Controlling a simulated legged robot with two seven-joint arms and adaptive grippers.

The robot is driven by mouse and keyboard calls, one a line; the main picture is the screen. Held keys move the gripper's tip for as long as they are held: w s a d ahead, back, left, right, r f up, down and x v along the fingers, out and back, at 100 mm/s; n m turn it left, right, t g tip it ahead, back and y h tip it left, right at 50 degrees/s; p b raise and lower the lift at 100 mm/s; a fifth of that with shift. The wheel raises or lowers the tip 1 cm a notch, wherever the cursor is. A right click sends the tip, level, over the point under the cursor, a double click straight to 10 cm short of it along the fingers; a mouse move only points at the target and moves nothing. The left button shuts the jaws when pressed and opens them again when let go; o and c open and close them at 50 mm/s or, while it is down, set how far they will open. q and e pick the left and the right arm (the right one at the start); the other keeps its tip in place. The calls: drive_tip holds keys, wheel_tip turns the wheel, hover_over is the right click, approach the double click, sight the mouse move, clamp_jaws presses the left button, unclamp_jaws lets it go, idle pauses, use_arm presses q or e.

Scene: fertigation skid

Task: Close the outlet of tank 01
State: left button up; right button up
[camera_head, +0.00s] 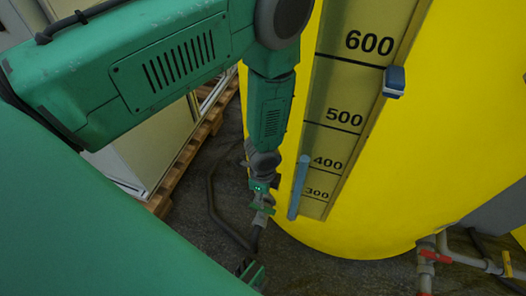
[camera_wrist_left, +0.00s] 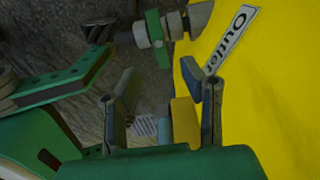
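The yellow tank (camera_head: 375,215) stands right of centre in the head view; its number is not readable. In the left wrist view, an "Outlet" label (camera_wrist_left: 230,38) is on its yellow wall. Beside the label is a grey fitting with a green collar (camera_wrist_left: 155,32). My left gripper (camera_head: 259,228) hangs at the tank's lower left. In the wrist view its two dark fingers (camera_wrist_left: 162,100) are spread apart. A small yellow block (camera_wrist_left: 185,122) shows between them, apparently not clamped. The outlet's handle position is unclear. A small dark-green part at the head view's bottom could be my right gripper; I cannot tell.
A level scale (camera_head: 340,118) with a blue marker (camera_head: 394,82) runs up the tank. Pipes with red valve handles (camera_head: 436,257) are at the lower right. A dark hose (camera_head: 215,200) lies on the floor. A pale cabinet (camera_head: 150,150) stands on a wooden pallet (camera_head: 200,140) behind my arm.

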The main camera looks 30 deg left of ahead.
use_arm(q)
wheel_tip(320, 180, up, 3)
drive_tip(key=shift+f, duration=0.1)
drive_tip(key=shift+s, duration=0.15)
idle(0.4)
